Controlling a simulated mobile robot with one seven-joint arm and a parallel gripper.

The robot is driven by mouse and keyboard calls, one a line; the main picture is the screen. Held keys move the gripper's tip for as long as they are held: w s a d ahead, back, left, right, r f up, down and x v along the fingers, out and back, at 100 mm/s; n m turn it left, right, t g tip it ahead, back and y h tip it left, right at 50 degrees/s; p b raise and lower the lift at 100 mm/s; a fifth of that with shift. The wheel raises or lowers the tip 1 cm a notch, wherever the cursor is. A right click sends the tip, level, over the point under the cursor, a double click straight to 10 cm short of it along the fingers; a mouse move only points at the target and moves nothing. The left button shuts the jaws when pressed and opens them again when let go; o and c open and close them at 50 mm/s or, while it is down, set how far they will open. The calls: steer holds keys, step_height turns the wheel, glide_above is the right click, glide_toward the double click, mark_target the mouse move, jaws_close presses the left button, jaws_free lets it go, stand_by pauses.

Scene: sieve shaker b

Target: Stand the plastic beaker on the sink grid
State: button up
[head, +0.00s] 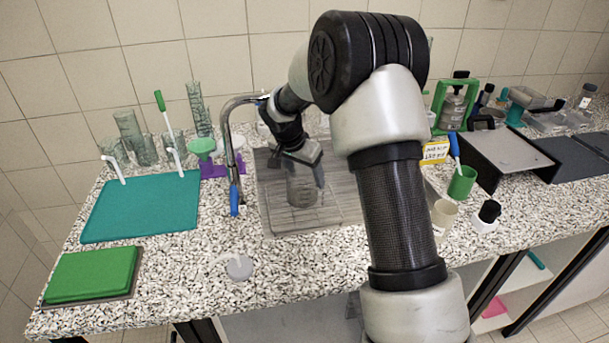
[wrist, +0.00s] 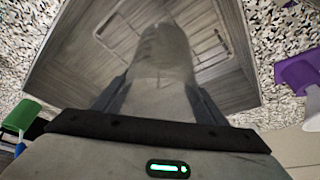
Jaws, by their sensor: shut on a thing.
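The plastic beaker (head: 301,192) is clear and greyish and hangs upright below my gripper (head: 303,172) in the head view. In the wrist view the beaker (wrist: 163,52) is between the two fingers of my gripper (wrist: 160,98), which is shut on it. The sink grid (head: 288,221) is the grey, slatted surface under the beaker; its slots also show in the wrist view (wrist: 207,45). The beaker is over the grid's area. I cannot tell whether its base touches the grid. My arm hides the right part of the sink.
The tap (head: 229,140) with a blue end stands just left of the sink. Purple rack (head: 213,168), green funnel, glassware and a teal mat (head: 142,208) lie further left. A green cup (head: 462,182) and a black-capped bottle (head: 486,216) stand right. Front counter is mostly clear.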

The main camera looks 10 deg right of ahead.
steer(key=shift+w+f, duration=0.1)
steer(key=shift+w, duration=0.3)
steer(key=shift+f, duration=0.45)
steer(key=shift+f, duration=0.25)
steer(key=o, duration=1.1)
steer(key=shift+r, duration=0.1)
